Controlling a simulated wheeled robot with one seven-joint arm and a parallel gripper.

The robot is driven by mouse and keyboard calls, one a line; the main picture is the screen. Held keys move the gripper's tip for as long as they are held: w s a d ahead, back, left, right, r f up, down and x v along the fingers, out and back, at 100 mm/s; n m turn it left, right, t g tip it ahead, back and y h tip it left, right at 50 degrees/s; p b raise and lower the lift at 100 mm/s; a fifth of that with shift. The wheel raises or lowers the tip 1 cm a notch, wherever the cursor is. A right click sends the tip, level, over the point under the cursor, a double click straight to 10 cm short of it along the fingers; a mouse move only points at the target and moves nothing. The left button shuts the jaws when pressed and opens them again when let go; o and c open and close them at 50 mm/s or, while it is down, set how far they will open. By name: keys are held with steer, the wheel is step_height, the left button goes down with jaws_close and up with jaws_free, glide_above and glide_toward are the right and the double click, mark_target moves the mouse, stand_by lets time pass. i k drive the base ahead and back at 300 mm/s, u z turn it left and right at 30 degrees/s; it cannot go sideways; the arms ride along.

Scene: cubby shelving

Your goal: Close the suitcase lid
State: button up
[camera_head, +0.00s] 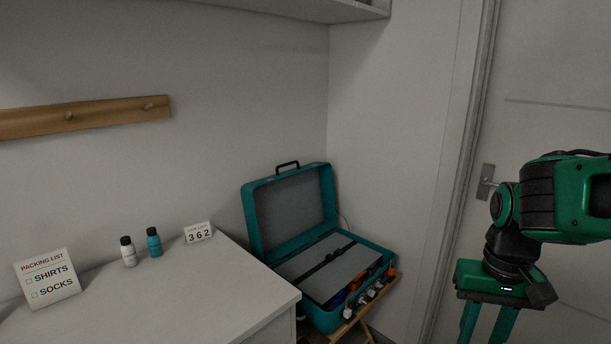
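A teal suitcase (318,317) stands open on a wooden folding stand in the corner, right of the white counter. Its lid (290,208) is raised and leans back toward the wall, with a black handle on its top edge. A grey panel with a dark strap (337,266) lies in the base, and orange and blue items show at its front right edge. My gripper (487,338) is at the lower right, apart from the suitcase, pointing down. Its two green fingers are spaced apart with nothing seen between them; the tips are cut off by the frame's bottom edge.
The white counter (190,290) holds a packing list card (47,278), a white bottle (128,252), a teal bottle (154,242) and a number card (198,233). A wooden peg rail (90,116) is on the wall. A door with a handle (485,182) is behind my arm.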

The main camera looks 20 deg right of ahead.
mark_target(284, 211)
steer(key=k, duration=0.5)
steer(key=z, duration=1)
steer(key=i, duration=1.65)
steer(key=u, duration=1.95)
